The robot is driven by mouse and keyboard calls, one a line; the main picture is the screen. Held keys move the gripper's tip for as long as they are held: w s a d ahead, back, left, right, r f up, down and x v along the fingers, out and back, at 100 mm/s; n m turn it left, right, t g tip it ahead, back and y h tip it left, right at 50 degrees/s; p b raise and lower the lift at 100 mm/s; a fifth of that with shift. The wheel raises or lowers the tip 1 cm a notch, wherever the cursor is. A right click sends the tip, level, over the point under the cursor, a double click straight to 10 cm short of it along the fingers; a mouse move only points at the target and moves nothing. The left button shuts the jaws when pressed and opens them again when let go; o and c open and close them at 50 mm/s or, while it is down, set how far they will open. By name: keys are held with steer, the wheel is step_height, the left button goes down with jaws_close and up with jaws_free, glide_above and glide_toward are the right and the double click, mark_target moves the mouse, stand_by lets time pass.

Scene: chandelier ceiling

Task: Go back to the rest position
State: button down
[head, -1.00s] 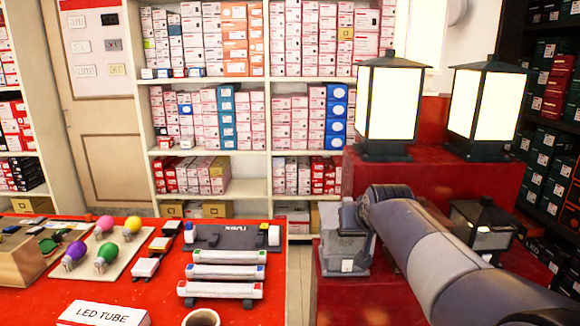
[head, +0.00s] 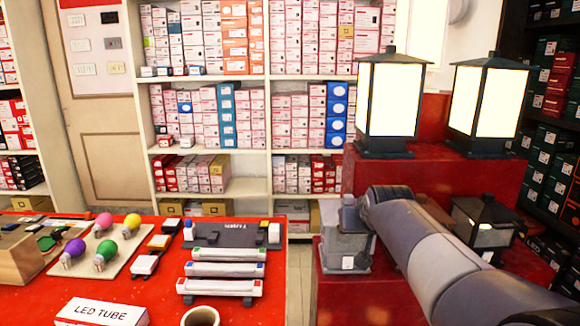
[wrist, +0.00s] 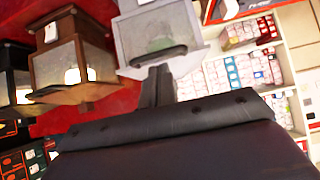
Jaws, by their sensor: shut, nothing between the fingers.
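My gripper (wrist: 157,86) shows in the wrist view as narrow dark fingers pressed together, with nothing between them. Its dark body fills the bottom of that view. The fingertips overlap a grey lantern (wrist: 152,30) in the picture; I cannot tell whether they touch it. The grey lantern (head: 346,246) stands just left of the arm's far end.
Two lit lanterns (head: 391,100) (head: 485,105) stand on the red stand (head: 420,176) behind my arm. A smaller dark lantern (head: 484,225) is close to its right. A red table (head: 150,297) with bulbs and light tubes (head: 221,287) is at left. Floor shows between table and stand.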

steer(key=w+r+p+v, duration=0.1)
steer(key=v, duration=1.1)
steer(key=s+f+b+x, duration=0.2)
steer(key=b+x, duration=0.1)
steer(key=x, duration=1)
steer(key=w+r+g+p, duration=0.3)
steer(key=r+p, duration=0.8)
steer(key=p, duration=0.4)
steer(key=shift+w+g+p, duration=0.35)
steer(key=shift+w+g, duration=0.05)
steer(key=shift+w, duration=0.2)
